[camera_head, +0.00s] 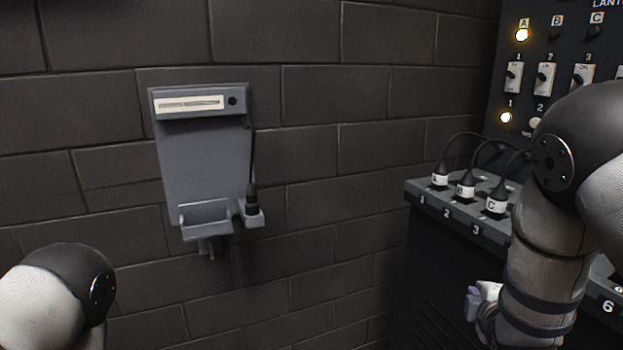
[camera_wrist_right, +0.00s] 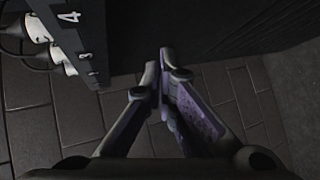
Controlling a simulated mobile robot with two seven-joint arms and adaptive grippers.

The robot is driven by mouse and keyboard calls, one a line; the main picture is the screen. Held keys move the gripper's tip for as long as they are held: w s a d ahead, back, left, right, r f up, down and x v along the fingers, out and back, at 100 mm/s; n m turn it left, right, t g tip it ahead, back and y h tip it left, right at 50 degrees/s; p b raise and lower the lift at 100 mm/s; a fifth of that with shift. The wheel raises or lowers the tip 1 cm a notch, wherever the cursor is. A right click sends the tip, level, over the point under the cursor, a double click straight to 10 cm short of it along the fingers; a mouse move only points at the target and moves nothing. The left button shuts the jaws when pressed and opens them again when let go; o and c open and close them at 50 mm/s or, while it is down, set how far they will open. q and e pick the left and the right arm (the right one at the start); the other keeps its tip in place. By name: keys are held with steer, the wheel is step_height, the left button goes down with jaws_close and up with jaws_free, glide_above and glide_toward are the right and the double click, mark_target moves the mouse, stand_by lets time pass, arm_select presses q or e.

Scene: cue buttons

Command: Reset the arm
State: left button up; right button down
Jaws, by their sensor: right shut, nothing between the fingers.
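My right arm hangs down at the right of the head view, in front of the console. My right gripper (camera_wrist_right: 160,68) is shut and empty in the wrist view, its two fingertips together. In the head view only a small pale and purple part of it (camera_head: 476,304) shows beside my forearm, low in front of the console's side; the rest is hidden. My left arm shows only as a rounded link at the lower left, and its gripper is out of view.
The upright panel (camera_head: 509,55) has switches, with lamps lit at A (camera_head: 522,35) and 1 (camera_head: 505,117). A grey holder (camera_head: 205,160) hangs on the brick wall.

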steer(key=s+a+f+m+g+y, duration=0.35)
steer(key=s+f+m+g, duration=0.35)
steer(key=s+f, duration=1.2)
steer(key=s+a+f+m+g, duration=0.1)
steer(key=s+a+m+g, duration=0.2)
steer(key=s, duration=0.9)
steer(key=s+a+f+m+g+y, duration=0.1)
steer(key=s+a+f+m+g, duration=0.1)
steer(key=s, duration=1)
steer(key=shift+a+m+g, duration=0.8)
steer(key=shift+m+g, duration=0.2)
steer(key=shift+m, duration=0.2)
